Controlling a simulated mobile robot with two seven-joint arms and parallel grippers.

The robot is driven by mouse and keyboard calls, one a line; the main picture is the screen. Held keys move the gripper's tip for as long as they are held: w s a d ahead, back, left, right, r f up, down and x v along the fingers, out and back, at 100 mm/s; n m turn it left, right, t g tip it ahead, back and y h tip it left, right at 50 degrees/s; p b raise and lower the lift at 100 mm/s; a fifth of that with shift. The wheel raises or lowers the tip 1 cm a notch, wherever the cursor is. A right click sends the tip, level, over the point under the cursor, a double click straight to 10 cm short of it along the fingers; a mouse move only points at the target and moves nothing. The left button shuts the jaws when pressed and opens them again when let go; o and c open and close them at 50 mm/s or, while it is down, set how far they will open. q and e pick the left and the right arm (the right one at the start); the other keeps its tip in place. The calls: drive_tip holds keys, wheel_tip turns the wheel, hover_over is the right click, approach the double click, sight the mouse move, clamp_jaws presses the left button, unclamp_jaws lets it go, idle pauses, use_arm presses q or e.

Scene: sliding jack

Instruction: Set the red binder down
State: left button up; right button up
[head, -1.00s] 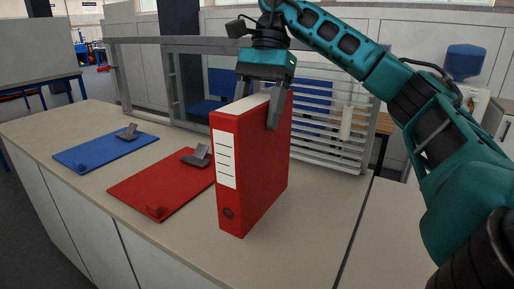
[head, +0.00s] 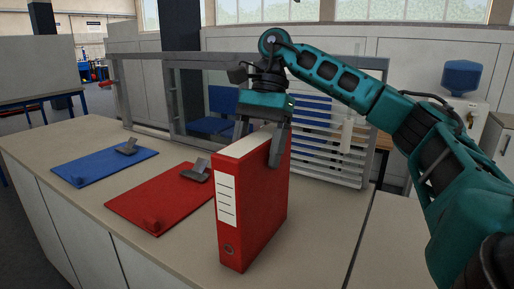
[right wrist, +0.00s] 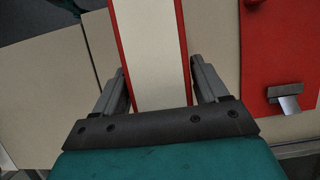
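The red binder (head: 256,208) stands upright, spine with white label toward me, over the counter to the right of the red board. My right gripper (head: 259,145) points down over its top, one finger on each side. My left gripper is not in view.
The red board (head: 160,197) and the blue board (head: 100,166), each with a grey clip, lie on the counter (head: 318,222). A grey frame with a sliding panel and slats (head: 330,165) stands behind the binder. Bare counter shows in front and to the right.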

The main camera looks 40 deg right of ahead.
sight(258, 138)
drive_tip(key=shift+o, duration=1.4)
drive_tip(key=shift+r, duration=0.15)
drive_tip(key=v, duration=0.3)
drive_tip(key=shift+r+p, duration=0.2)
drive_tip(key=shift+p, duration=0.2)
drive_tip(key=p+v, duration=0.5)
drive_tip(key=v, duration=0.1)
drive_tip(key=shift+r, duration=0.3)
drive_tip(key=shift+w+d+f, duration=0.1)
drive_tip(key=shift+d, duration=0.05)
drive_tip(key=shift+v, duration=1.1)
